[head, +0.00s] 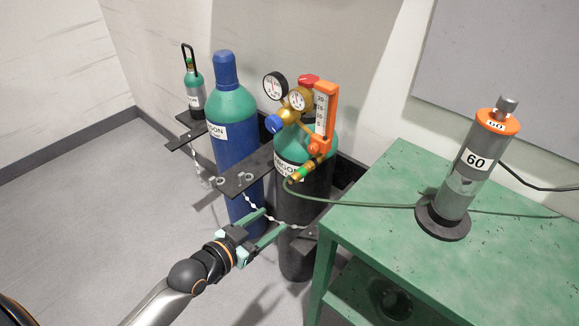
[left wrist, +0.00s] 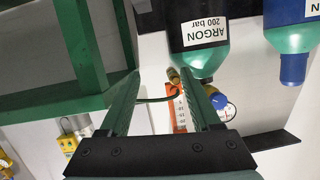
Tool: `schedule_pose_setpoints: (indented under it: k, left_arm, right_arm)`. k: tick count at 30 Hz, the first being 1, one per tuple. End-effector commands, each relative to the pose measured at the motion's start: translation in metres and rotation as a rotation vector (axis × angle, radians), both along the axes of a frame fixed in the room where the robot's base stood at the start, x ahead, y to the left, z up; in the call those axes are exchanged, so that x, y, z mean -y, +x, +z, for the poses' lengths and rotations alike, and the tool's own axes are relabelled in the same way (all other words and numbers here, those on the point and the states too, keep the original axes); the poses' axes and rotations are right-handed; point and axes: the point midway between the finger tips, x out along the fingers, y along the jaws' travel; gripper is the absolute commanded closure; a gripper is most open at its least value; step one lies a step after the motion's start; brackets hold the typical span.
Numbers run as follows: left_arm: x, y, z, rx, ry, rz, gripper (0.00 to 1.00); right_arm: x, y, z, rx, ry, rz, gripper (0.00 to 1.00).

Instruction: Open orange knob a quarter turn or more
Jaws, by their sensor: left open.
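The front gas cylinder, dark with a green shoulder (head: 292,190), carries a brass regulator with two round gauges. An orange flowmeter (head: 331,92) with a scale stands on the regulator's right side; small orange parts show at its lower end (head: 317,147), but I cannot clearly make out which is the orange knob. My left gripper (head: 276,219) is open and empty, below the regulator and in front of the cylinders. In the left wrist view the orange flowmeter (left wrist: 180,118) appears upside down between the fingers, partly hidden by the right-hand finger. My right gripper is not in view.
A blue knob (head: 273,123) and a red knob (head: 308,80) are on the regulator and valve. A blue cylinder (head: 236,160) stands left, with chains and black brackets. A green table (head: 390,190) at right bears a grey cylinder labelled 60 (head: 467,165); a green hose crosses it.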

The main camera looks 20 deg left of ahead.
Motion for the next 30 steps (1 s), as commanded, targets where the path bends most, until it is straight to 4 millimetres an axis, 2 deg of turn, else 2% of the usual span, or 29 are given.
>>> schedule_pose_setpoints:
  k: [1, 3, 7, 12, 16, 20, 30]
  left_arm:
    - [-0.005, 0.016, 0.002, 0.073, 0.010, -0.017, 0.36]
    - [-0.009, 0.031, 0.022, 0.152, 0.017, -0.037, 0.36]
    - [-0.014, 0.047, 0.053, 0.256, 0.028, -0.063, 0.36]
    - [-0.016, 0.054, 0.072, 0.307, 0.033, -0.075, 0.36]
    - [-0.013, 0.062, 0.074, 0.309, 0.031, -0.075, 0.36]
    - [-0.007, 0.078, 0.075, 0.310, 0.030, -0.075, 0.36]
    - [0.014, 0.135, 0.073, 0.307, 0.030, -0.075, 0.36]
  right_arm:
    - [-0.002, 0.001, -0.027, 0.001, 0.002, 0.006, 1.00]
    - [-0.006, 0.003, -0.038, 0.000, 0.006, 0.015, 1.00]
    - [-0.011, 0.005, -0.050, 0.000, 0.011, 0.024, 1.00]
    - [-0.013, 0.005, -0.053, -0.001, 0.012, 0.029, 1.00]
    - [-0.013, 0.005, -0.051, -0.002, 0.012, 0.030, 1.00]
    - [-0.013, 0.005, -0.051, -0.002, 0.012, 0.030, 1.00]
    - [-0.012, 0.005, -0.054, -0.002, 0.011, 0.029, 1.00]
